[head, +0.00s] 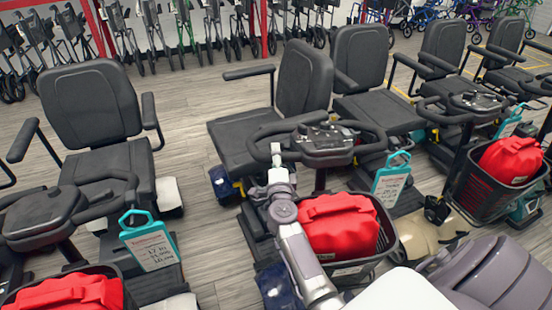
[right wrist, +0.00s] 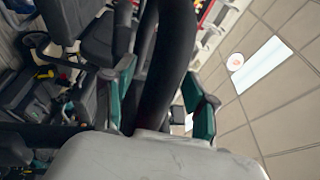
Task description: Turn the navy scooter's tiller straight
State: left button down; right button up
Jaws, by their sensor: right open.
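The navy scooter stands in the middle of the head view, with navy body panels (head: 279,286) low down and a black seat (head: 305,78). Its tiller has a dark console (head: 325,138) with loop handles on both sides, and sits to the right of the seat cushion, looking turned off the seat's line. My right gripper (head: 277,152) is at the loop's near left part. In the right wrist view its teal-edged fingers (right wrist: 165,95) are open, with the black handle bar (right wrist: 160,65) between them. Contact cannot be told. The left gripper is not in view.
A black basket (head: 386,243) with a red bag (head: 338,226) hangs by the tiller, and a teal tag (head: 391,178) is behind it. Other scooters stand close left (head: 44,215) and right (head: 475,100). Grey floor (head: 190,75) is open behind the seats.

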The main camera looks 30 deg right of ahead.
grip_shut()
dwell(0.3)
